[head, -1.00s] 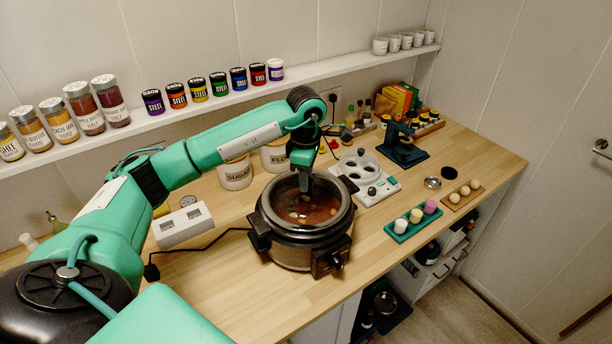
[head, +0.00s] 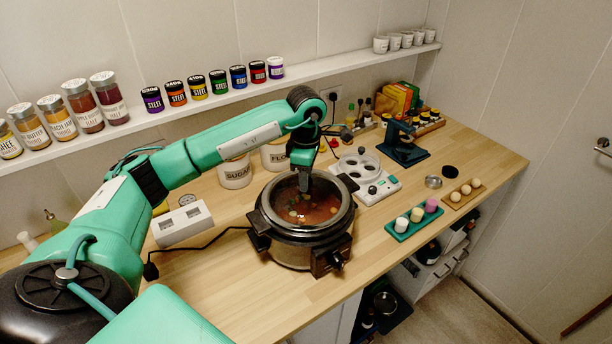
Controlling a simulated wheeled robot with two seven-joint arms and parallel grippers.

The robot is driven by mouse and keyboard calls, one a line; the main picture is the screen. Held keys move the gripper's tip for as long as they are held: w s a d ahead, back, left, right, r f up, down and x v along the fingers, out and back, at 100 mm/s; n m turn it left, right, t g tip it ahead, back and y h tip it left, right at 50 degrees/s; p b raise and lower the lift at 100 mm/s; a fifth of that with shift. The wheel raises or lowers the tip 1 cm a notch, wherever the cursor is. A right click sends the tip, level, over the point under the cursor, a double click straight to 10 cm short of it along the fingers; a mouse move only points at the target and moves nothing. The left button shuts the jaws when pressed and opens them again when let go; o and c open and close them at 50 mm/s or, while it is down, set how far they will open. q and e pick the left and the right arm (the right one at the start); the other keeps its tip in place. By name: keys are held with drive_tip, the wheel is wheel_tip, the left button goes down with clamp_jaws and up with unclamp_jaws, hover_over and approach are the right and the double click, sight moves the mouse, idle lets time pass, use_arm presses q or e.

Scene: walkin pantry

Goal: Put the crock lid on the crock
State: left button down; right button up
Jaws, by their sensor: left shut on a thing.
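The crock (head: 290,250) is a dark round slow cooker with side handles, standing on the wooden counter. Reddish food with pale and green pieces shows inside it. The crock lid (head: 348,206) appears as clear glass with a pale rim, level over the crock's mouth. I cannot tell if its rim rests fully on the crock. My left gripper (head: 304,188) points down over the middle of the lid and is shut on it, apparently at the knob, which the fingers hide. My right gripper is not in view.
A green holder (head: 402,236) with colored cups stands at right. Sugar (head: 235,178) and flour canisters stand behind. A power cord (head: 205,240) runs left. Counter in front-left is clear.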

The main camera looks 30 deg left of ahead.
use_arm(q)
drive_tip(key=shift+f, duration=0.2)
drive_tip(key=c, duration=0.9)
unclamp_jaws()
drive_tip(key=shift+b, duration=0.3)
wheel_tip(320, 180, up, 8)
drive_tip(key=b, duration=0.2)
drive_tip(key=shift+f+b, duration=0.15)
drive_tip(key=shift+b, duration=0.25)
drive_tip(key=shift+r, duration=3.05)
